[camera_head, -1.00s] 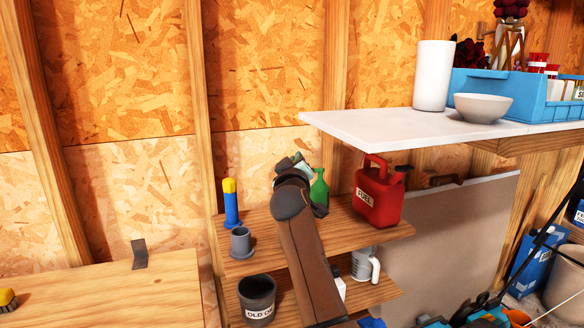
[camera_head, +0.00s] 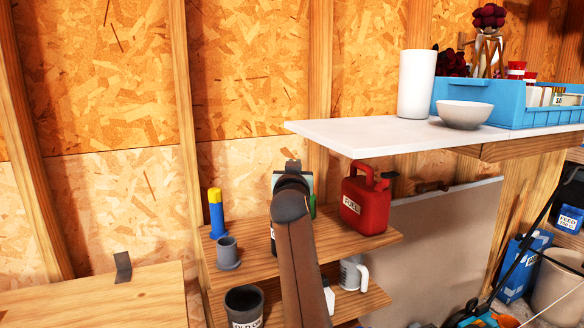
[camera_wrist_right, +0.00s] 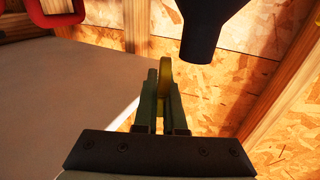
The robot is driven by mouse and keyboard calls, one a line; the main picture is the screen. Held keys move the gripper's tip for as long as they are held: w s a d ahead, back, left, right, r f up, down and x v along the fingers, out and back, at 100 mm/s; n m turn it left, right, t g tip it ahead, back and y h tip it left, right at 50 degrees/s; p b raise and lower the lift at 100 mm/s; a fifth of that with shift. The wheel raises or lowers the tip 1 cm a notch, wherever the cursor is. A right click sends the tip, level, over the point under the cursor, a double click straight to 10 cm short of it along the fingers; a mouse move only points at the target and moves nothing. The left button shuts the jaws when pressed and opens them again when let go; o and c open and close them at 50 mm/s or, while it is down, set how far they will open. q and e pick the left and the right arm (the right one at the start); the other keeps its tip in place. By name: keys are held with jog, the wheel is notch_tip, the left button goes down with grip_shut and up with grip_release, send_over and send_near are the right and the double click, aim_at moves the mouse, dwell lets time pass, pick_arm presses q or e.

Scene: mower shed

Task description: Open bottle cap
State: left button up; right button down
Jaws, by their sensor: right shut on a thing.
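In the right wrist view, my right gripper (camera_wrist_right: 165,75) is shut on a small yellow disc-like cap (camera_wrist_right: 165,72), held on edge between the fingertips. A dark bottle-like body (camera_wrist_right: 212,25) with a narrow neck is just right of the fingertips, and a gap shows between its neck and the cap. In the head view, my right gripper (camera_head: 292,168) is raised above the wooden shelf, and its own forearm hides most of what stands behind it. My left gripper is not in view.
A red fuel can (camera_head: 364,205) stands close to the right on the upper shelf (camera_head: 345,243). A blue tube with a yellow top (camera_head: 216,212) and a grey cup (camera_head: 228,253) stand left. A white worktop (camera_head: 340,133) overhangs at the right, with a bowl and blue crate.

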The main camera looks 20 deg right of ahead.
dwell(0.5)
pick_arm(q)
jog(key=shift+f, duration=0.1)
pick_arm(e)
jog(key=c, duration=1)
grip_release()
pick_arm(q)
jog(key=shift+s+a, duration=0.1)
pick_arm(e)
jog(key=shift+s, duration=0.1)
